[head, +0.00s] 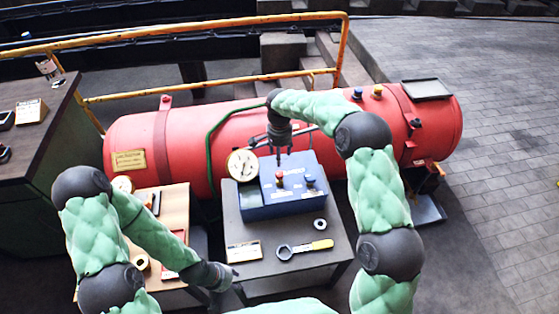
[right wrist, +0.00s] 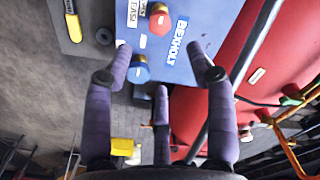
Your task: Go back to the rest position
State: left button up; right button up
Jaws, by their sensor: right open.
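My right gripper (head: 282,158) hangs above the blue box (head: 262,206) with its fingers pointing down. In the right wrist view its fingers (right wrist: 160,60) are spread, with nothing between them. The blue box also shows there (right wrist: 205,15), with a red knob (right wrist: 158,18) and a blue knob (right wrist: 138,69) near the fingertips. Whether the fingers touch the box is not clear. My left gripper (head: 228,276) is low at the front left edge of the grey table, beside the wooden table. Its fingers are small and dark, so their opening cannot be told.
The grey table (head: 280,262) holds a gauge (head: 242,165), a yellow-handled wrench (head: 305,249), a ring (head: 320,224) and a label card (head: 244,252). A red tank (head: 215,125) lies behind, with a yellow railing (head: 190,95) beyond. Paved floor (head: 490,150) is open at right.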

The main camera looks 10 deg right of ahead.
jog(key=shift+r, duration=0.5)
jog(key=shift+f, duration=0.1)
jog(key=s+a+f+n+y, duration=0.3)
jog(key=s+f+n, duration=0.1)
jog(key=s+f, duration=1.2)
jog(key=s+f+n, duration=0.1)
jog(key=s+f, duration=0.2)
jog(key=s, duration=0.6)
jog(key=s+f+n+y, duration=0.1)
jog(key=s+f, duration=0.2)
jog(key=s, duration=0.6)
jog(key=shift+s+d+f+n, duration=0.2)
jog(key=shift+f+n, duration=0.1)
jog(key=shift+n, duration=0.1)
jog(key=shift+a, duration=0.1)
